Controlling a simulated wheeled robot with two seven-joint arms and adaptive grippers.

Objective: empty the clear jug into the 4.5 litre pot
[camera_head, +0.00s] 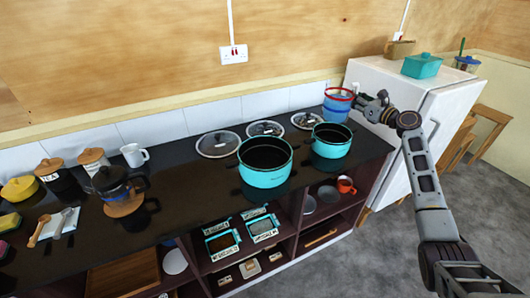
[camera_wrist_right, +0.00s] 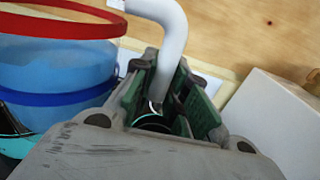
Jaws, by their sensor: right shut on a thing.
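The clear jug (camera_head: 337,104) is a see-through, bluish vessel with a red rim and a darker blue band, at the counter's far right end by the wall. It looks upright. It also shows in the right wrist view (camera_wrist_right: 60,65). My right gripper (camera_head: 381,100) is shut on its white handle (camera_wrist_right: 168,35); I cannot tell if its base touches the counter. Two open turquoise pots with dark insides stand on the counter: a larger one (camera_head: 266,176) in the middle and a smaller one (camera_head: 330,148) near the jug. No volume mark is readable. My left gripper is out of view.
Several glass lids (camera_head: 218,144) lie behind the pots. A coffee pot (camera_head: 112,186), a white mug (camera_head: 134,155) and jars stand on the left of the dark counter (camera_head: 185,195). A white fridge (camera_head: 415,98) stands right of the jug. Open shelves lie below.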

